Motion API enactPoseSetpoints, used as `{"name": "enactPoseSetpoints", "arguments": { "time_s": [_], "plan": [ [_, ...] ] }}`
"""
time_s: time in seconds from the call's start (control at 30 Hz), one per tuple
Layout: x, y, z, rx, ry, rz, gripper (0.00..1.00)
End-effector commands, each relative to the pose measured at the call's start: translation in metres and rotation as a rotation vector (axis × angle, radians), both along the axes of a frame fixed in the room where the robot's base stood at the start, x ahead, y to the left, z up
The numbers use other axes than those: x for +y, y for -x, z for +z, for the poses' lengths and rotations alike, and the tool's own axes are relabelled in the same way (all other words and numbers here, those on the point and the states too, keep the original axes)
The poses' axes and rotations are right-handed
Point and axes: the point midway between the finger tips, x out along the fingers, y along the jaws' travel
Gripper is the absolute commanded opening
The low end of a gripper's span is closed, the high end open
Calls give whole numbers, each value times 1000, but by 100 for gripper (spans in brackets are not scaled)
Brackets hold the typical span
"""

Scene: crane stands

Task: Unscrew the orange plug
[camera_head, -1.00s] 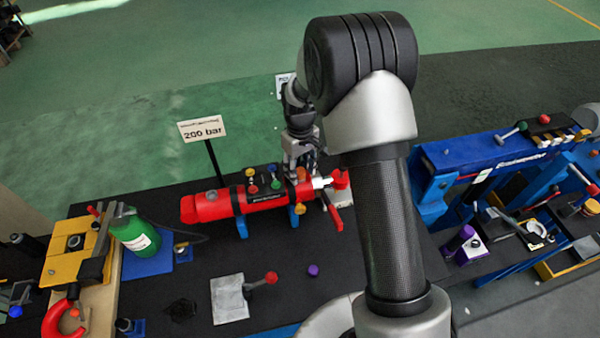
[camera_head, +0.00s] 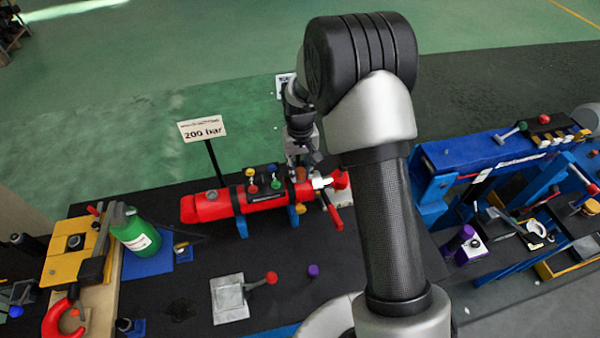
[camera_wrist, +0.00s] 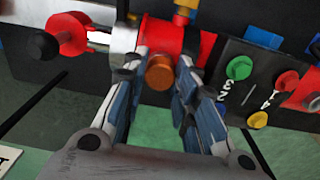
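The orange plug (camera_wrist: 159,72) sits on the side of a red cylinder in the wrist view, its round end facing me. In the head view the plug (camera_head: 300,174) shows as a small orange spot near the right end of the red cylinder (camera_head: 212,205). My gripper (camera_wrist: 163,62) is open, with one fingertip on each side of the plug. The left fingertip is very close to the plug; a narrow gap shows on the right. Whether either finger touches it is unclear. In the head view the fingers are small and partly hidden by my arm.
Coloured knobs, including a green one (camera_wrist: 239,68), stand beside the right finger on a black block. A red lever with a black knob (camera_wrist: 43,46) is at the left. A "200 bar" sign (camera_head: 202,129) stands behind the cylinder. A grey plate (camera_head: 229,299) lies in front.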

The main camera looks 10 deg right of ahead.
Motion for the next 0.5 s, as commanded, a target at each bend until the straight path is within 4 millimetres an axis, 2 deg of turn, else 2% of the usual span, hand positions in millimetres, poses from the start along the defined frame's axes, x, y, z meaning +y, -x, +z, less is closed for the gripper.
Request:
{"name": "enactPoseSetpoints", "arguments": {
  "time_s": [0.03,0.33,0.5],
  "plan": [
    [0,0,0,0,0,0,20],
    [0,0,0,0,0,1,0],
    [0,0,0,-1,0,1,0]
  ]
}}
